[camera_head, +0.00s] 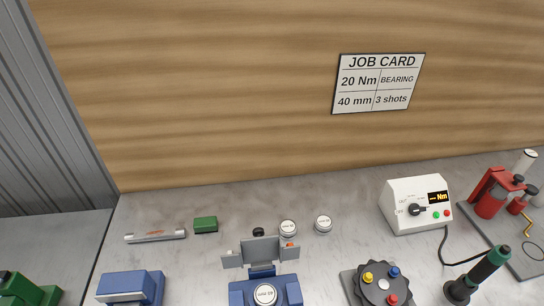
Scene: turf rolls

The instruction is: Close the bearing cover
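A blue bearing housing (238,293) stands at the bottom centre of the head view, cut off by the lower edge. A round white-topped bearing (264,294) with small lettering sits in it. A grey plate with side tabs, seemingly the bearing cover (260,249), stands up at the back of the housing. It appears raised, and the bearing's top is uncovered. Neither of my grippers is in view.
Two white-topped cylinders (323,224) and a green block (205,225) lie behind. A white torque controller (415,206), red tool (490,192), corded driver (478,275) and dark knobbed disc (383,286) are right. A blue block (130,287) is left.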

